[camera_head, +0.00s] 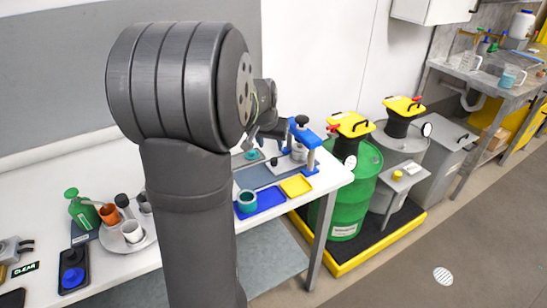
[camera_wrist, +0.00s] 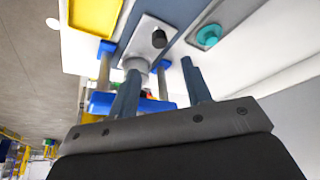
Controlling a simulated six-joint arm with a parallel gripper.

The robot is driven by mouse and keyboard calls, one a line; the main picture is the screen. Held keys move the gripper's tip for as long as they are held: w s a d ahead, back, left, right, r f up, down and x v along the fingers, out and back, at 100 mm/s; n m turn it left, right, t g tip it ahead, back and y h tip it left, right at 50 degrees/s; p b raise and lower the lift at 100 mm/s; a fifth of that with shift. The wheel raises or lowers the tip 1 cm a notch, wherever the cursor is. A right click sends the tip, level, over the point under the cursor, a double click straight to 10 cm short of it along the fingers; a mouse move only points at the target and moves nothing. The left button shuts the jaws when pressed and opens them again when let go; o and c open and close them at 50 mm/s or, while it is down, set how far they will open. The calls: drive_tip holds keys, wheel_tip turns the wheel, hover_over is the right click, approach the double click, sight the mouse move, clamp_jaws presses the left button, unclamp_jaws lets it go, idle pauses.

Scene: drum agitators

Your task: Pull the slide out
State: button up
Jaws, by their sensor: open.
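A light grey slide plate (camera_wrist: 143,32) with a small dark knob (camera_wrist: 159,39) extends out from under a blue press frame (camera_wrist: 112,103) in the wrist view. The frame has metal posts and a grey cylinder in its middle. In the head view the blue press frame (camera_head: 312,142) stands near the right end of the white table, with the slide plate low at its left side. My gripper (camera_wrist: 160,67) is open and empty, fingers toward the plate. The knob appears beyond the fingertips, in line with the gap; contact is not visible. In the head view, my arm partly hides the gripper.
A yellow tray (camera_head: 296,186) and a blue tray (camera_head: 266,200) with a teal-lined cup (camera_head: 247,200) lie in front of the press. A teal round piece (camera_wrist: 208,35) sits beside the plate. A green drum (camera_head: 352,195) stands beyond the table's right edge.

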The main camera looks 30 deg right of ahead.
sight(274, 159)
drive_tip(key=x, duration=0.9)
drive_tip(key=shift+c, duration=0.5)
